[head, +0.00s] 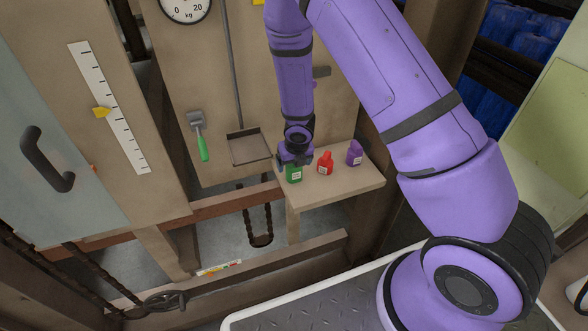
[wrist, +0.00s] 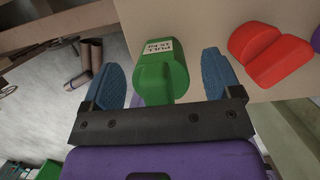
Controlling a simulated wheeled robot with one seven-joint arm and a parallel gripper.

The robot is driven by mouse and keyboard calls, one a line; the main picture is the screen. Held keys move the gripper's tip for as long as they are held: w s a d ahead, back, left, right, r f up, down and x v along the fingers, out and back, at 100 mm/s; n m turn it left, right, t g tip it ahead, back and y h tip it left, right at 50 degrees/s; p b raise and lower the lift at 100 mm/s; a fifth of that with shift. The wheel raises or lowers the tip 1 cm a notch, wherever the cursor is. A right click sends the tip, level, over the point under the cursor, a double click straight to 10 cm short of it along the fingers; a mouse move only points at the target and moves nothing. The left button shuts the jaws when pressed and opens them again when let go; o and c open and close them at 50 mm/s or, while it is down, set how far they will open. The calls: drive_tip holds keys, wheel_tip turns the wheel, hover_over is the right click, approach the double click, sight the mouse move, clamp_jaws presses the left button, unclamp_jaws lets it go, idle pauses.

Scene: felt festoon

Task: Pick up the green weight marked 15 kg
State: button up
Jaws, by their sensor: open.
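The green weight (head: 294,174) stands at the left end of a small wooden shelf in the head view, with a white label on its front. In the wrist view the green weight (wrist: 161,68) lies between the two blue finger pads of my gripper (wrist: 160,85), with a gap on each side.
A red weight (head: 325,163) and a purple weight (head: 355,153) stand to the right on the same shelf (head: 345,185). The red weight (wrist: 268,55) is close to the right finger.

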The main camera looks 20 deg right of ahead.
drive_tip(key=shift+c, duration=0.2)
drive_tip(key=c, duration=1.4)
clamp_jaws()
drive_tip(key=shift+r, duration=0.1)
